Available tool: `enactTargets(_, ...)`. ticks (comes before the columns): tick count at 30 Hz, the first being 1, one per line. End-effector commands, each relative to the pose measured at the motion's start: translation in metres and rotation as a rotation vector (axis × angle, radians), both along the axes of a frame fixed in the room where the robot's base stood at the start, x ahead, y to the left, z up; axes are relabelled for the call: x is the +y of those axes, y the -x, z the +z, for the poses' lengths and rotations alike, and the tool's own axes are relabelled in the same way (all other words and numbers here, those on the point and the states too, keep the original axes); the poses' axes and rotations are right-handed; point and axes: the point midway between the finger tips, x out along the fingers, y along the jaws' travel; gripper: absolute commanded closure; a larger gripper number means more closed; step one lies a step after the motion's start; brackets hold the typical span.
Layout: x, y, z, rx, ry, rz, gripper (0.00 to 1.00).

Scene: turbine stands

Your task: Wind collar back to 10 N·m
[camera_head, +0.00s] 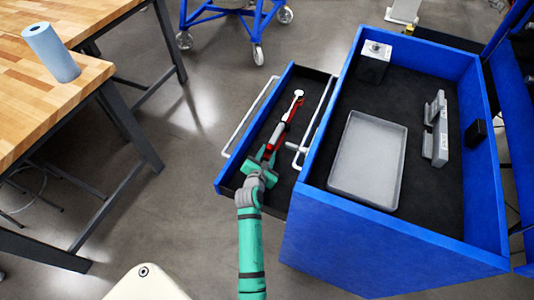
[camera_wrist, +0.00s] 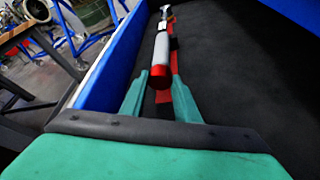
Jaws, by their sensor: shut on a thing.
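A torque wrench (camera_head: 284,122) with a bright head and a red and grey body lies lengthwise in the open blue drawer (camera_head: 235,172). In the wrist view the wrench (camera_wrist: 161,48) points away from me, with its grey grip and red end nearest. My gripper (camera_head: 267,158) reaches into the front of the drawer. Its green fingers (camera_wrist: 158,82) stand on either side of the red end and are shut on the wrench. The torque scale and its setting are too small to read.
The blue cabinet (camera_head: 390,245) stands right of the drawer. On its top are a grey tray (camera_head: 345,180), a grey bracket (camera_head: 440,128) and a metal block (camera_head: 375,60). A wooden bench (camera_head: 25,95) with a blue roll (camera_head: 52,52) is at left. Open floor lies between.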

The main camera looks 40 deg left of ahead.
Motion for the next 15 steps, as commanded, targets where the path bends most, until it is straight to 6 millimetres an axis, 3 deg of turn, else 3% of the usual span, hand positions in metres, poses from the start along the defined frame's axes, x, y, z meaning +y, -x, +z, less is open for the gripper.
enactTargets(15,-0.002,0.0003,-0.0029,0.066,-0.26,0.0,0.94)
